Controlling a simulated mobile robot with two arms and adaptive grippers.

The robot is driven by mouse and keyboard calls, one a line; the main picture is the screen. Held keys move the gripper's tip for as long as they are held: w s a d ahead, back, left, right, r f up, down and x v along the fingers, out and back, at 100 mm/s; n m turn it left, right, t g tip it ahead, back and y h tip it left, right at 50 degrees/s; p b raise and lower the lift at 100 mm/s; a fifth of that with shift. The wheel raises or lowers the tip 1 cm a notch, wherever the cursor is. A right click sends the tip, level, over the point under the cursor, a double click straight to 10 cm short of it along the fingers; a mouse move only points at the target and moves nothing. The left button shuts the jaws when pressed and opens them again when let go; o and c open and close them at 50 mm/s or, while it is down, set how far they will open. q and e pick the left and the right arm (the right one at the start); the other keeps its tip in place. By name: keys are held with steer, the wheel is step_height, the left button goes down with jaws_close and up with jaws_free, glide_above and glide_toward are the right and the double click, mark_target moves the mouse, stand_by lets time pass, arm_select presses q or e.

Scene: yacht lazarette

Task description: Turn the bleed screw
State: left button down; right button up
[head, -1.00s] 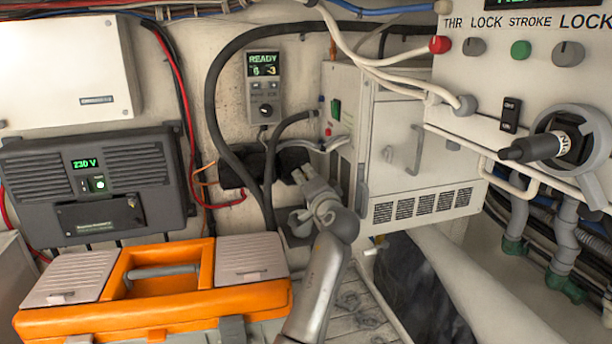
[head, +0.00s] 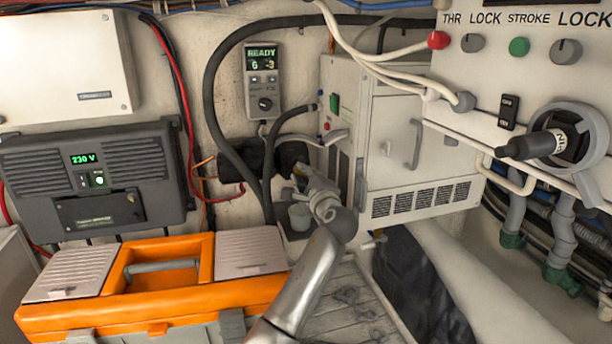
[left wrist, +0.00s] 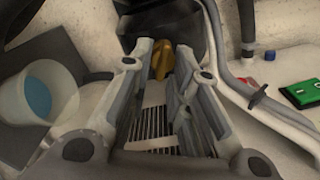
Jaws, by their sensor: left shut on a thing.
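The bleed screw looks to be the small brass-yellow piece (left wrist: 162,58) at the top middle of the left wrist view, in front of a dark housing (left wrist: 180,32). My left gripper (left wrist: 163,65) has its two fingertips on either side of this brass piece and is shut on it. In the head view the left gripper (head: 302,180) is beside the dark housing (head: 275,163) on the back wall, and the screw is too small and covered to make out clearly. My right gripper is in neither view.
A white cup (left wrist: 50,88) with blue liquid stands just left of the gripper; it also shows below the gripper in the head view (head: 299,216). A dark hose (head: 214,110) runs close by. A white cabinet (head: 395,150) stands right. An orange toolbox (head: 190,297) is front left.

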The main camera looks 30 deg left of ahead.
arm_select(q)
steer(key=m, duration=0.6)
steer(key=shift+s+a+r, duration=0.15)
steer(key=shift+a+r, duration=0.05)
steer(key=shift+a, duration=0.1)
steer(key=m, duration=0.6)
steer(key=shift+s+a, duration=0.15)
steer(key=shift+s, duration=0.05)
steer(key=shift+m, duration=0.3)
steer(key=c, duration=1.7)
jaws_free()
steer(key=shift+f, duration=0.1)
steer(key=shift+o, duration=0.5)
steer(key=shift+w+f, duration=0.1)
steer(key=shift+f, duration=0.1)
steer(key=shift+f, duration=0.1)
